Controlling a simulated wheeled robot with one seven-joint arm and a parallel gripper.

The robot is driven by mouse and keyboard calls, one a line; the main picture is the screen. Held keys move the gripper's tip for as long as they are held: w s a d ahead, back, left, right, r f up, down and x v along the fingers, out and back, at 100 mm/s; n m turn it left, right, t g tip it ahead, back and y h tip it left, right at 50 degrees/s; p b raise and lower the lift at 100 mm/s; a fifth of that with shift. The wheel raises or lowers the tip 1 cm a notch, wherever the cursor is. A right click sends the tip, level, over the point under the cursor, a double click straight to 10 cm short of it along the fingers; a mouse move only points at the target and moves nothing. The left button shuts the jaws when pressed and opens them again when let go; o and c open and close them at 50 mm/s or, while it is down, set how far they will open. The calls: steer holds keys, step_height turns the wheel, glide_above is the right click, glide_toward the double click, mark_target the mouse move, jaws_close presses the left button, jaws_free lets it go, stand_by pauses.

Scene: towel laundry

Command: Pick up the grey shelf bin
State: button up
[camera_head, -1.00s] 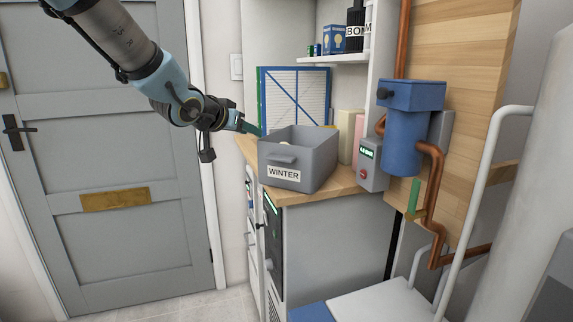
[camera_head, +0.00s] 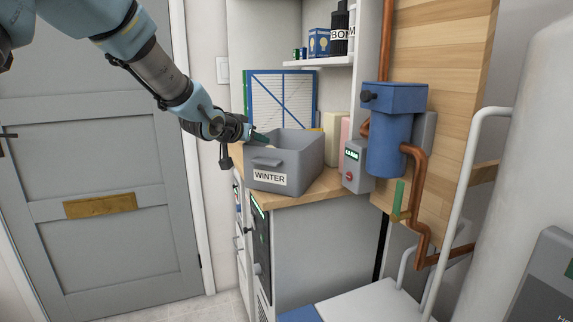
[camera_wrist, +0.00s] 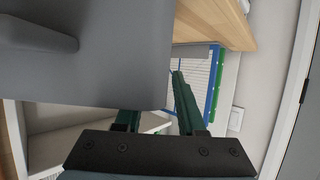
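The grey shelf bin (camera_head: 288,178) stands upright on the wooden counter in the head view, with a "WINTER" label and a handle on its front. My gripper (camera_head: 259,138) is at the bin's rear left upper edge. In the wrist view the bin (camera_wrist: 100,60) fills the upper left, its handle at the far left. My gripper (camera_wrist: 160,90) shows two green fingers spread apart. The right finger is outside the bin's side wall; the left finger runs behind the bin's front, its tip hidden. I see no clear grip on the wall.
A blue-framed panel filter (camera_head: 281,98) leans behind the bin. A grey box with a green display (camera_head: 354,165) and a blue housing with copper pipe (camera_head: 395,135) stand close on the right. A shelf (camera_head: 320,63) with small boxes is above. A grey door (camera_head: 100,245) is left.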

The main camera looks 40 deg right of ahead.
steer(key=shift+w+d+f, duration=0.1)
steer(key=shift+d+f, duration=0.05)
steer(key=shift+d, duration=0.05)
jaws_close()
stand_by(1.3)
